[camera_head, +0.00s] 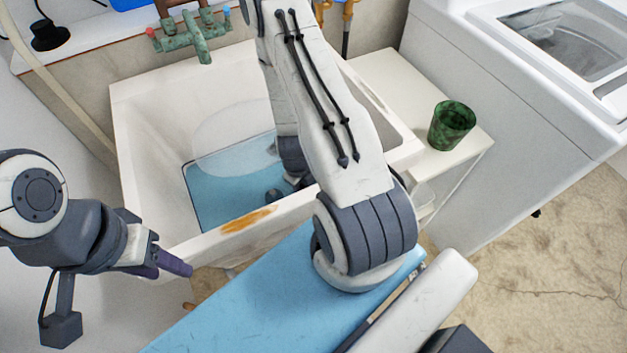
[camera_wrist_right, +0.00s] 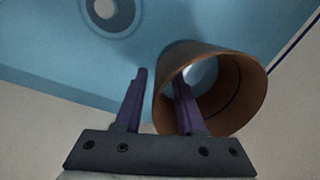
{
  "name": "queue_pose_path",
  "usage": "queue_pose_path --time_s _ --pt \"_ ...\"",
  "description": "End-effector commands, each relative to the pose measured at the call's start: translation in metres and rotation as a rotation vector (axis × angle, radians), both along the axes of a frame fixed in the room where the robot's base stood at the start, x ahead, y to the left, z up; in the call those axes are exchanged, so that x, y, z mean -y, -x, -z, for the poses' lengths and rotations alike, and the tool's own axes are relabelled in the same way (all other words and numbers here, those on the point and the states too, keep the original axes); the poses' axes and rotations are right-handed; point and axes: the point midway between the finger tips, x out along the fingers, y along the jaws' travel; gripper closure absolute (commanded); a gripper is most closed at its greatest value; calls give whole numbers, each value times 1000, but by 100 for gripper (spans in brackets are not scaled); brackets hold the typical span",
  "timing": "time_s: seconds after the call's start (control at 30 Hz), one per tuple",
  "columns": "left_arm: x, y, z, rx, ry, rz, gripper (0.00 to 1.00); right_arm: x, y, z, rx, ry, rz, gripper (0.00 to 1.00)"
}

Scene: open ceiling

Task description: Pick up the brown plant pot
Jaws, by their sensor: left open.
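The brown plant pot (camera_wrist_right: 240,95) shows in the right wrist view, its open mouth facing the camera, over a blue surface. My right gripper (camera_wrist_right: 160,76) is open. One finger reaches into the pot's mouth and the other is outside, with the pot's wall between them. I cannot tell whether either finger touches the wall. In the head view my right arm reaches down into the sink (camera_head: 150,165) and hides its gripper; the pot does not show there. My left gripper (camera_head: 168,262) is open and empty in front of the sink's left front corner.
A green pot (camera_head: 451,126) stands on a white side table (camera_head: 385,75) right of the sink. A white washing machine (camera_head: 500,120) stands farther right. A greenish tap (camera_head: 192,40) is mounted behind the sink. Floor at the lower right is clear.

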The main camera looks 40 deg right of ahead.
Motion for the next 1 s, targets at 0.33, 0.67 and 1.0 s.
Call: queue_pose_path --time_s 0.33,0.67,1.0 --pt "0 0 0 0 0 0 50 0 0 0 -1 0 -1 100" --pt "0 0 0 0 0 0 50 0 0 0 -1 0 -1 100" --pt "0 0 0 0 0 0 50 0 0 0 -1 0 -1 100"
